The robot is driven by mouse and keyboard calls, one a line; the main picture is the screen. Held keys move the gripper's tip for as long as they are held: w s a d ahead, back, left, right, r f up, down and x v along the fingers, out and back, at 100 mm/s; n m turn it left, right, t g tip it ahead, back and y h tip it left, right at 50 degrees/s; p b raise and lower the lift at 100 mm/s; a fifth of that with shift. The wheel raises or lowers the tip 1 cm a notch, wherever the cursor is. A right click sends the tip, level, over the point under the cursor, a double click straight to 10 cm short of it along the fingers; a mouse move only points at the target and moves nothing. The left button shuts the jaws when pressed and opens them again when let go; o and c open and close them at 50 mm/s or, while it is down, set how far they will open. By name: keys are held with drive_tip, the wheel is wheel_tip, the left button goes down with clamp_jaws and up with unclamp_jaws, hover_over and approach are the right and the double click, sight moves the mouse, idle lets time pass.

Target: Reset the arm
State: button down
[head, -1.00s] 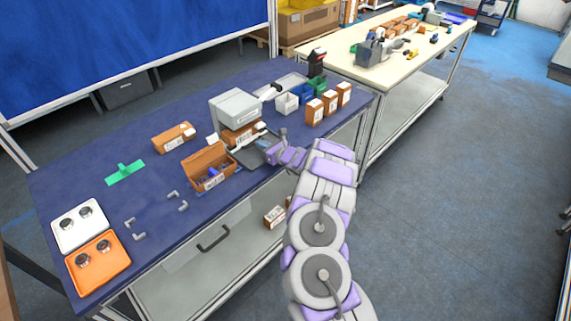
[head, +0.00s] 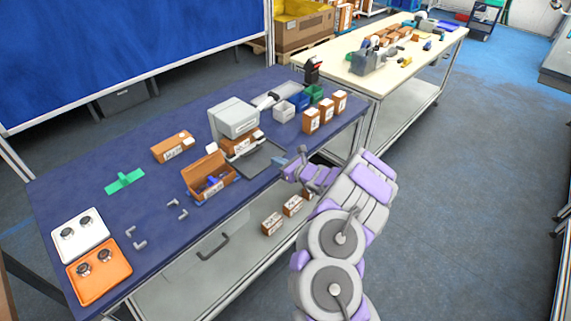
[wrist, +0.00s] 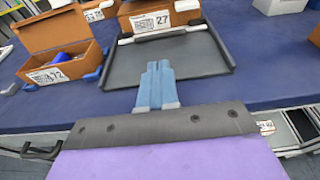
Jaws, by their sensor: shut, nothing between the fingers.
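My gripper (head: 281,163) is at the front edge of the blue-topped table (head: 97,228), just in front of a dark grey tray (head: 262,160). In the wrist view its blue-grey fingers (wrist: 157,83) are together with nothing between them, over the near edge of the tray (wrist: 208,66). The arm reaches up from the lower right, its purple and grey links standing clear of the table's front.
An open orange box (head: 208,178) sits left of the tray. A grey machine (head: 233,118) with an orange box (head: 240,146) stands behind it. Several orange boxes (head: 326,110) stand at the right. More boxes (head: 272,223) lie on the lower shelf. Floor at right is clear.

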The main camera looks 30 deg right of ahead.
drive_tip(key=s+a+r+n+g+y, duration=0.25)
drive_tip(key=a+r+n+y, duration=0.2)
drive_tip(key=a+r, duration=0.5)
drive_tip(key=s+a+r+n+g+y, duration=0.2)
drive_tip(key=s+a+r+n+y, duration=0.15)
drive_tip(key=a+r+n, duration=0.4)
drive_tip(key=s+a+r+n+g, duration=0.4)
drive_tip(key=s+a, duration=0.3)
drive_tip(key=a, duration=0.1)
drive_tip(key=s+a+r+n+g, duration=0.3)
drive_tip(key=s+a+r, duration=0.1)
drive_tip(key=s+a, duration=0.25)
drive_tip(key=s+a+n+g+h, duration=0.3)
drive_tip(key=s+n+g+h, duration=0.35)
drive_tip(key=s, duration=1.05)
drive_tip(key=s+d+f+n+t+h, duration=0.1)
drive_tip(key=s+d+f+n+h, duration=0.2)
drive_tip(key=s+d, duration=1.2)
drive_tip(key=s+n+h, duration=0.1)
drive_tip(key=n+h, duration=0.2)
drive_tip(key=h, duration=0.1)
drive_tip(key=shift+s+d+t+p, duration=0.2)
drive_tip(key=shift+s+t+p, duration=0.1)
